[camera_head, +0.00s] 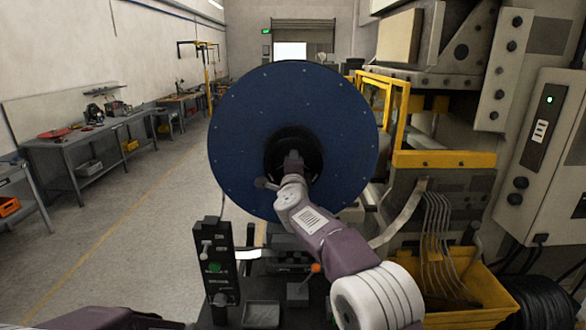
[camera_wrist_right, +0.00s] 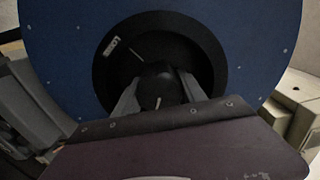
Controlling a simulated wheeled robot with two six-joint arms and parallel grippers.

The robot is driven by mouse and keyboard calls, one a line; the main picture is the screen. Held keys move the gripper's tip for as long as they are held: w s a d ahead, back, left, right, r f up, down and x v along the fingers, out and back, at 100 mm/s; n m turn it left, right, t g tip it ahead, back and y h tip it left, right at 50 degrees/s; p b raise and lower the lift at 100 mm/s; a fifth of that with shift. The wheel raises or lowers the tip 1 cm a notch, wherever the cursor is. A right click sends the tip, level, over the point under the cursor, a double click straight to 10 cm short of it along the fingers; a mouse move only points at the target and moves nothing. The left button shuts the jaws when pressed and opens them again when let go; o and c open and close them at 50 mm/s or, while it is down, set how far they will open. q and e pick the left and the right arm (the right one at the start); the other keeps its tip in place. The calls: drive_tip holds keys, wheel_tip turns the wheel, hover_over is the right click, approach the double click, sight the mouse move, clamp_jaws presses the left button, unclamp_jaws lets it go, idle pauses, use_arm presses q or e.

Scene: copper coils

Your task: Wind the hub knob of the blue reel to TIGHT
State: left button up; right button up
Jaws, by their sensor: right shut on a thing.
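The blue reel (camera_head: 240,120) stands upright in front of me, and its face fills much of the wrist view (camera_wrist_right: 60,40). Its dark round hub recess (camera_wrist_right: 200,50) has a small white label and a pale line on its upper left part. The dark hub knob (camera_wrist_right: 156,88) sits in the recess with a short pale mark on it. My right gripper (camera_head: 292,160) reaches into the hub; in the wrist view its two fingers (camera_wrist_right: 157,96) are on both sides of the knob, shut on it. The label's text is too small to read. My left gripper is out of view.
A control box (camera_head: 215,265) with a green button stands below the reel at left. An orange-tipped lever (camera_head: 315,268) is nearby. A yellow frame (camera_head: 440,158) and machine stand close at right, above a yellow bin (camera_head: 480,290). Open floor lies to the left.

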drive_tip(key=shift+f+m, duration=0.4)
drive_tip(key=shift+m, duration=0.1)
drive_tip(key=o, duration=1.3)
drive_tip(key=shift+o, duration=0.3)
drive_tip(key=shift+s+d+r, duration=0.1)
drive_tip(key=shift+s+r, duration=0.05)
drive_tip(key=shift+r, duration=0.15)
drive_tip(key=shift+s+f+b, duration=0.15)
drive_tip(key=shift+s+b, duration=0.1)
drive_tip(key=shift+b, duration=0.25)
drive_tip(key=s+b, duration=0.4)
drive_tip(key=s, duration=0.4)
drive_tip(key=shift+s, duration=0.25)
